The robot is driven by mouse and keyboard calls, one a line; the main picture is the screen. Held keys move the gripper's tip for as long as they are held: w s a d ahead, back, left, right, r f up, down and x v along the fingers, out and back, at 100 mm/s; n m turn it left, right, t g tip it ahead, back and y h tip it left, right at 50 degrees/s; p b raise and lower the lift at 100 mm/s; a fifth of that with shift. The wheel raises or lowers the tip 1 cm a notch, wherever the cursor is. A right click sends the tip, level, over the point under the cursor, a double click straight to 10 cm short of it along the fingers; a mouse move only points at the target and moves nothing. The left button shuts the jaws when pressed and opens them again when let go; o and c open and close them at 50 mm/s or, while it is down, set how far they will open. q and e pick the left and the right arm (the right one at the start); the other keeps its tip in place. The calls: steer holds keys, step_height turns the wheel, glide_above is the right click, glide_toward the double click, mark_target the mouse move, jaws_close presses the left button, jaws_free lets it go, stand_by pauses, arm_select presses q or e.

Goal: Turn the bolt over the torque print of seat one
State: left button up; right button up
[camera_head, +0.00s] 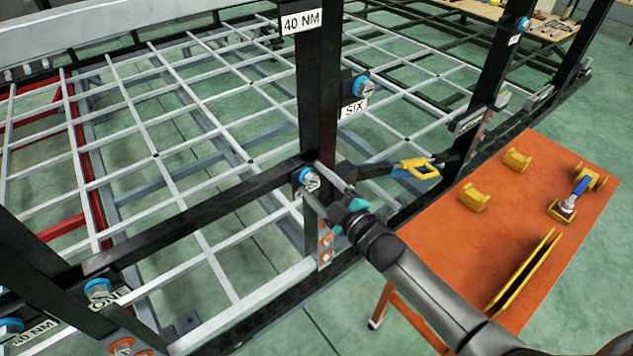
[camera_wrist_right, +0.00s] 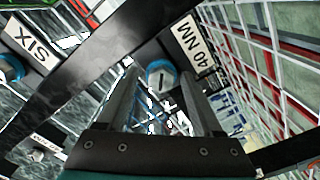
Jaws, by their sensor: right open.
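A blue-ringed bolt (camera_head: 98,290) sits by the print ONE (camera_head: 110,298) at the lower left. Another blue-ringed bolt (camera_head: 10,327) sits above the print 50 NM (camera_head: 35,333) in the left corner. My right gripper (camera_head: 319,190) is open at a third blue-ringed bolt (camera_head: 309,177) on the middle post, whose label is partly hidden. In the right wrist view a blue-ringed bolt (camera_wrist_right: 160,75) shows between the open fingers, beside the print 40 NM (camera_wrist_right: 192,46); contact cannot be told. My left gripper is not in view.
A black post carries the prints 40 NM (camera_head: 301,21) and SIX (camera_head: 354,108), with a bolt (camera_head: 361,87) above SIX. A yellow-handled item (camera_head: 418,168) lies near my right gripper. An orange table (camera_head: 520,235) with yellow parts stands right. Dark bars and a grey grid surround my gripper.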

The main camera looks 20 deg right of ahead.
steer(key=v, duration=1.5)
steer(key=shift+s+b, duration=0.15)
steer(key=shift+b, duration=0.2)
